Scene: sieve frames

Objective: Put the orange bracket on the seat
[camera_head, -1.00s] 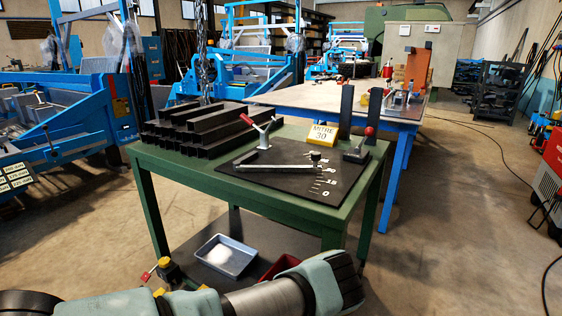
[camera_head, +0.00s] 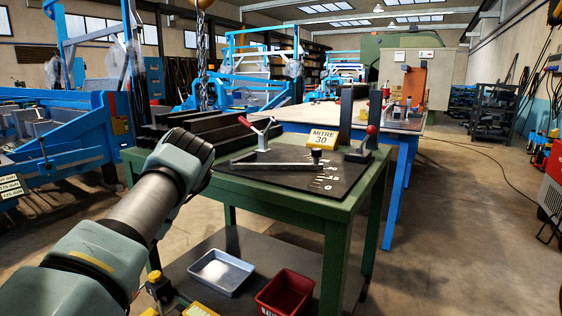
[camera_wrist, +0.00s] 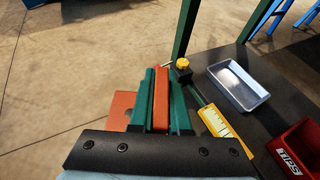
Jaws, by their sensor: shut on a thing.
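The orange bracket (camera_wrist: 161,98) is held between the green fingers of my gripper (camera_wrist: 163,76) in the wrist view. Its flat orange part (camera_wrist: 121,108) shows to the left of the fingers. The bracket is in the air, with floor and the lower shelf behind it. My gripper does not show in the head view, where only my arm is seen at the left. No seat can be told for sure; an orange upright plate (camera_head: 414,84) stands among fixtures on the far blue-legged table.
A green workbench (camera_head: 290,203) carries dark bars, a red-handled clamp (camera_head: 259,132) and a yellow MITRE 30 sign (camera_head: 322,139). Its lower shelf (camera_head: 208,252) holds a grey tray (camera_head: 221,272) and a red bin (camera_head: 286,292). Floor is open at right.

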